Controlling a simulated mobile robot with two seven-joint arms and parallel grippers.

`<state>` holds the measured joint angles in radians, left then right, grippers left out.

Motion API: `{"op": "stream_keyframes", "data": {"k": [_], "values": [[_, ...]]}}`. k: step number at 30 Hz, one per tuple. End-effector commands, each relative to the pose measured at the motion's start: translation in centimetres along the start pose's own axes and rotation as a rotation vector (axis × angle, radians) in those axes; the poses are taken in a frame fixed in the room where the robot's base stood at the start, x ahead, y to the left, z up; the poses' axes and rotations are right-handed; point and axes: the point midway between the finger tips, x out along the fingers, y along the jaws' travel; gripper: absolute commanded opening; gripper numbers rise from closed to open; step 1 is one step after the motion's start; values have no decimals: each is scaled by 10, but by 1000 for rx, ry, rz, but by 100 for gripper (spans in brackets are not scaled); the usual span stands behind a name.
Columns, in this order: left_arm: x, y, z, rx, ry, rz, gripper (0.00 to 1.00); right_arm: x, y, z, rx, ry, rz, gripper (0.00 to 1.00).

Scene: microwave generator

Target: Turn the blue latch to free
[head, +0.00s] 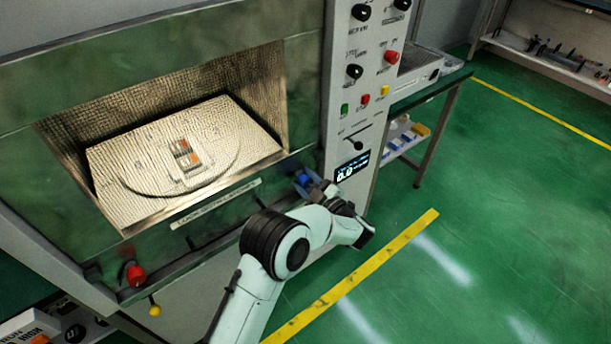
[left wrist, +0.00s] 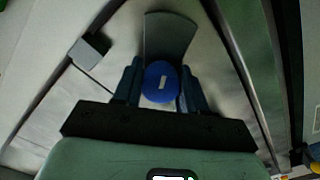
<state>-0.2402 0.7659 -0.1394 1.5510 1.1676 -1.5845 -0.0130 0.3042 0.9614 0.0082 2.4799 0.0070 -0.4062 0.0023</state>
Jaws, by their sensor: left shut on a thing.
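The blue latch (head: 303,178) sits at the lower right corner of the machine's front, below the chamber opening. In the left wrist view its round blue knob (left wrist: 161,82) with a small white mark lies between my two fingers. My left gripper (head: 318,190) reaches it from the right, and its fingers (left wrist: 160,88) are shut on the knob. A grey curved plate (left wrist: 168,38) shows just behind the knob in the wrist view. My arm and gripper hide part of the latch in the head view. My right gripper is not seen.
The open chamber (head: 200,150) holds a board with a small orange-marked part. The control panel (head: 365,90) with knobs and a lit display (head: 352,167) stands just right of the latch. A red knob (head: 135,275) is at the lower left. Green floor at right is clear.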

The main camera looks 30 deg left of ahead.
Motion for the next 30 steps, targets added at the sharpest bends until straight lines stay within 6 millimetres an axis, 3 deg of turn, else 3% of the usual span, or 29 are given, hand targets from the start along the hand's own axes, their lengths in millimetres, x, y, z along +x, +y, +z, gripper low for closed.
{"op": "stream_keyframes", "data": {"k": [12, 30], "values": [[-1, -2, 1, 222, -4, -4, 11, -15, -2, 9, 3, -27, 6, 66], [-2, -4, 3, 268, -8, -5, 12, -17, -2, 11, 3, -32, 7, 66]]}}
